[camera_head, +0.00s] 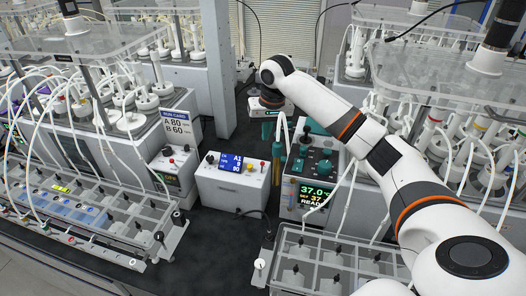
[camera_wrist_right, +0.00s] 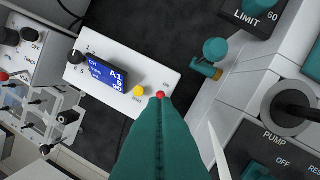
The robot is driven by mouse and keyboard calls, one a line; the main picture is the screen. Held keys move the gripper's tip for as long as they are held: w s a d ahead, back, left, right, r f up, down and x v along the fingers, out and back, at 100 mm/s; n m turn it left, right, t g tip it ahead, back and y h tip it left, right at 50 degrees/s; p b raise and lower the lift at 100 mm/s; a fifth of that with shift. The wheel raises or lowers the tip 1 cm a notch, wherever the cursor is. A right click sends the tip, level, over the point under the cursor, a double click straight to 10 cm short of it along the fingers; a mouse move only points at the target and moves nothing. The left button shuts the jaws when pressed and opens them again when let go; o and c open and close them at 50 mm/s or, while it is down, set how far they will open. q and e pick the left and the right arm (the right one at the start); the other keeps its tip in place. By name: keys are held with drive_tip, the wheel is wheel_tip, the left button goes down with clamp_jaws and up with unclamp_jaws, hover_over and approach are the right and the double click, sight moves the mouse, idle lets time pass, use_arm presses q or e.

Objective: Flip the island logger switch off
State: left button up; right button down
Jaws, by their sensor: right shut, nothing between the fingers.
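The logger is a white box (camera_head: 232,186) with a blue display in the middle of the bench. It shows tilted in the wrist view (camera_wrist_right: 122,78), with a black knob, a yellow button (camera_wrist_right: 138,91) and a small red-tipped switch (camera_wrist_right: 160,95). The red tip also shows in the head view (camera_head: 263,165). My right gripper (camera_head: 267,131) has its teal fingers shut and empty. In the wrist view its fingertips (camera_wrist_right: 161,102) line up with the red tip and partly cover the switch's base. I cannot tell whether they touch, or which way the switch leans. My left gripper is not in view.
A teal-topped heater unit (camera_head: 313,175) reading 37.0 stands right of the logger. A box with a red-tipped switch (camera_head: 172,170) stands to its left. Clear tube racks (camera_head: 90,215) and (camera_head: 325,262) flank dark, open bench in front. A black cable runs near the logger's front.

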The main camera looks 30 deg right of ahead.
sight(262, 163)
drive_tip(key=f+p, duration=0.1)
drive_tip(key=f, duration=0.2)
drive_tip(key=w+f+p, duration=0.1)
drive_tip(key=f, duration=0.2)
drive_tip(key=w+f+p, duration=0.1)
drive_tip(key=f, duration=0.2)
drive_tip(key=shift+f, duration=0.15)
drive_tip(key=shift+w+d+f, duration=0.1)
drive_tip(key=shift+w+f, duration=0.05)
drive_tip(key=shift+f, duration=0.35)
